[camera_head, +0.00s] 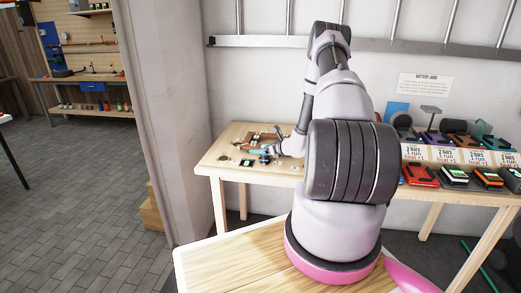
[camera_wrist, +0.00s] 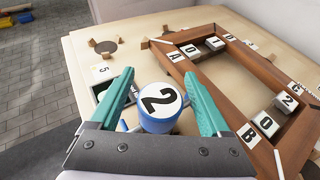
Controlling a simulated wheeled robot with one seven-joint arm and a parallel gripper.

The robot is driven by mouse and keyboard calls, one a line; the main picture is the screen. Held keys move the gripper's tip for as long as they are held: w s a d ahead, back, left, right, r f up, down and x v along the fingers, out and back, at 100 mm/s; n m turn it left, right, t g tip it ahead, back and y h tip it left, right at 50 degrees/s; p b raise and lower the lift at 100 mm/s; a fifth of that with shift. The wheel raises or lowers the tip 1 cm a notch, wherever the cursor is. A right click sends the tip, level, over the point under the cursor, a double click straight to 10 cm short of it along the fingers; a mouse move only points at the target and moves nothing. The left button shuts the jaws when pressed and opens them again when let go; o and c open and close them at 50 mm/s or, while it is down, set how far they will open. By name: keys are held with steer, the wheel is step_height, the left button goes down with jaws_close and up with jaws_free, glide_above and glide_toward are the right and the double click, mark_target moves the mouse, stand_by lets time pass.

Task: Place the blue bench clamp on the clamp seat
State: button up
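A blue cylinder with a white top marked 2 (camera_wrist: 160,101), apparently the blue bench clamp, stands on the wooden workbench (camera_head: 232,162). My gripper (camera_wrist: 160,82) has its two teal fingers apart on either side of it, with narrow gaps visible; contact is not evident. In the head view my gripper (camera_head: 265,152) is small over the bench, beside some blue. A brown wooden frame (camera_wrist: 218,92) with lettered corners and white blocks lies to the right. A round brown disc (camera_wrist: 104,46) with small wooden blocks around it lies at the far left. I cannot tell which part is the clamp seat.
A white tag marked 5 (camera_wrist: 102,70) lies left of the cylinder, by a dark tray partly hidden behind my left finger. In the head view a battery rack (camera_head: 455,153) stands to the right. The bench's far left area is mostly bare.

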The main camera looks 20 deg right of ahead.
steer(key=shift+r, duration=0.15)
steer(key=v, duration=1.2)
steer(key=s+a+r+n+g+y, duration=0.25)
steer(key=a+r+n, duration=0.55)
steer(key=r, duration=0.5)
steer(key=s+a+r+n+g+y, duration=0.2)
steer(key=s+a+r+n+g, duration=0.2)
steer(key=a+r+n, duration=0.55)
steer(key=s+a+r+n+h, duration=0.1)
steer(key=s+r+n+h, duration=0.2)
steer(key=s+r, duration=0.6)
steer(key=s+a+r+n+t+h, duration=0.1)
steer(key=s+r+n+h, duration=0.3)
steer(key=s, duration=0.9)
step_height(320, 180, up, 5)
steer(key=a+n, duration=0.1)
steer(key=n, duration=0.2)
steer(key=shift+h, duration=0.25)
